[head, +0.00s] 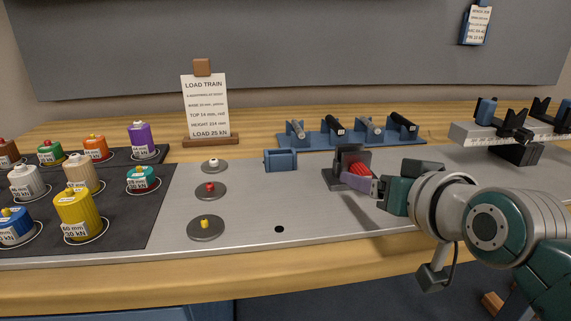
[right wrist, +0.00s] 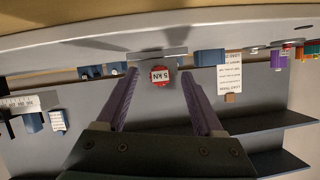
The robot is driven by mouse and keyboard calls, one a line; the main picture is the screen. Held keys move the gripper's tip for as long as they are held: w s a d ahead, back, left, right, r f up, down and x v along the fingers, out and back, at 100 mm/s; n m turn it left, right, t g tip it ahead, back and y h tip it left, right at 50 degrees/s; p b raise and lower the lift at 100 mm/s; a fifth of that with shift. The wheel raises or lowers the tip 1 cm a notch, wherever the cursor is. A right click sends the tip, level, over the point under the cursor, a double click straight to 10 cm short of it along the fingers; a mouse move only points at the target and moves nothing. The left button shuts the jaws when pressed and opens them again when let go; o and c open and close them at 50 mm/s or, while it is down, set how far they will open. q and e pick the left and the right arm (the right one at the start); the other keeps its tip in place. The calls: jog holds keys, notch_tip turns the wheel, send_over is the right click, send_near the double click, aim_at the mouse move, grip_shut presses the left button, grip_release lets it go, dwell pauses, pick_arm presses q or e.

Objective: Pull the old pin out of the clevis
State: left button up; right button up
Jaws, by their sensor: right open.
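The clevis (head: 350,157) is a dark upright bracket on a dark base, right of centre on the grey bench plate. A red ribbed pin head (head: 358,169) shows at its front, partly hidden by my gripper. In the right wrist view the red head (right wrist: 160,75) faces the camera and reads 5 kN. My right gripper (head: 347,177) has purple fingers and reaches in from the right. Its fingers (right wrist: 160,88) stand open on either side of the red head, with gaps to both sides. The pin's shaft is hidden. My left gripper is not in view.
A small blue open bin (head: 281,160) stands left of the clevis. Behind is a blue rack (head: 340,138) with several pins. A beam fixture (head: 510,134) stands at right. Several coloured weights rest on a dark mat (head: 120,210) at left.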

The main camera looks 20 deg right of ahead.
grip_shut()
dwell(1.0)
dwell(0.4)
